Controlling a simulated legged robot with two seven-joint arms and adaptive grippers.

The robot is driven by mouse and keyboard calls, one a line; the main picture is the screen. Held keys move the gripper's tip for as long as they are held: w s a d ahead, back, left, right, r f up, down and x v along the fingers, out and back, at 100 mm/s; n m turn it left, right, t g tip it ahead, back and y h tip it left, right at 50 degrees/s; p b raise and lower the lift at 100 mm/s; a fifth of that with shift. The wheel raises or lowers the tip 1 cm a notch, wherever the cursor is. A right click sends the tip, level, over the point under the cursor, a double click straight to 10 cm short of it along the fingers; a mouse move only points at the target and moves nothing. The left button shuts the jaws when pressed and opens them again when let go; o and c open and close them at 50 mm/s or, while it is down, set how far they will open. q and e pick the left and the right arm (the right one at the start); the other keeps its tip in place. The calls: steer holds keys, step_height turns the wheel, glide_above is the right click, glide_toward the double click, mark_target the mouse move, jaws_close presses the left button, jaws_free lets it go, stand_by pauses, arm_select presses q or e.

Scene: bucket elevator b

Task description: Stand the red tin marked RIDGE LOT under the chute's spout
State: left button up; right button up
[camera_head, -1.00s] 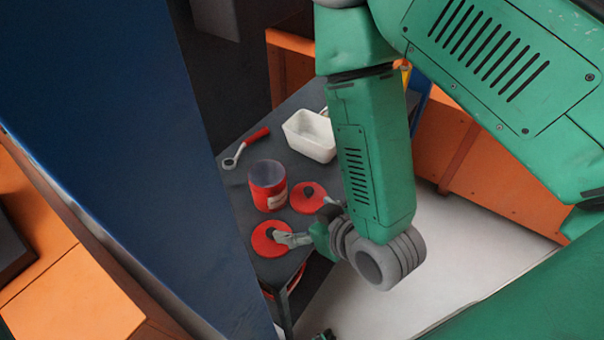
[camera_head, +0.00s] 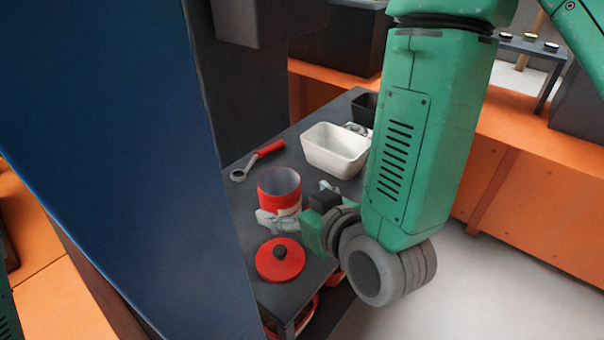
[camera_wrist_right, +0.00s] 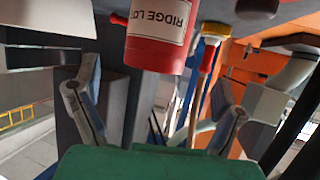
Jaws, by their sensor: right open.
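The red tin (camera_head: 279,185) stands upright with an open top on a dark grey table (camera_head: 306,148). In the right wrist view the tin (camera_wrist_right: 160,45) appears upside down, and its white label reads RIDGE LOT. My right gripper (camera_head: 300,204) is open, with one finger at the near side of the tin and the other to its right. In the wrist view the tin lies ahead of and between the spread fingers; contact cannot be told. My left gripper is out of view. I cannot make out the chute's spout.
A red lid with a black knob (camera_head: 280,259) lies in front of the tin. A red-handled wrench (camera_head: 258,160) and a white tub (camera_head: 335,149) are farther back on the table. A large blue panel (camera_head: 110,150) stands close on the left.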

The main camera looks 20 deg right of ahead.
mark_target(288, 198)
steer(key=b+x, duration=0.1)
steer(key=x, duration=0.2)
steer(key=shift+w+f, duration=0.1)
steer(key=shift+f, duration=0.05)
steer(key=x, duration=0.1)
steer(key=b+x, duration=0.1)
steer(key=x, duration=0.1)
steer(key=b+x, duration=0.1)
steer(key=shift+w+d+f, duration=0.2)
steer(key=shift+d+f, duration=0.1)
steer(key=shift+w+a+f, duration=0.1)
steer(key=shift+w, duration=0.3)
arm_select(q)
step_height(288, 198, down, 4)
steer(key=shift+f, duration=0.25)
arm_select(e)
steer(key=c, duration=1.2)
